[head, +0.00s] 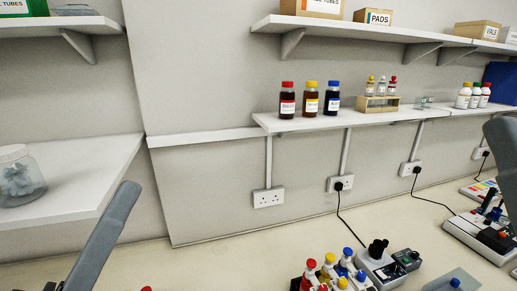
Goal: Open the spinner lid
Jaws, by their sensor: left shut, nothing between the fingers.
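No spinner lid can be made out for sure. At the bottom edge, a flat grey-blue piece with a small dark blue knob (452,283) is cut off by the frame; I cannot tell if it is part of the spinner. To its left stands a small grey device with a black top (378,255). My left gripper (52,286) only just shows at the bottom left, small and dark beside my grey arm link. It is shut and empty, well apart from the devices. My right gripper is out of view; only a dark grey link of mine shows at the right edge.
Red, yellow and blue-capped tubes (328,272) crowd the bench beside the grey device. A white unit with dark parts (482,232) stands at the right. Bottles (311,98) line the wall shelf (350,119). A glass jar (20,178) sits on the left shelf. The middle-left bench (225,262) is clear.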

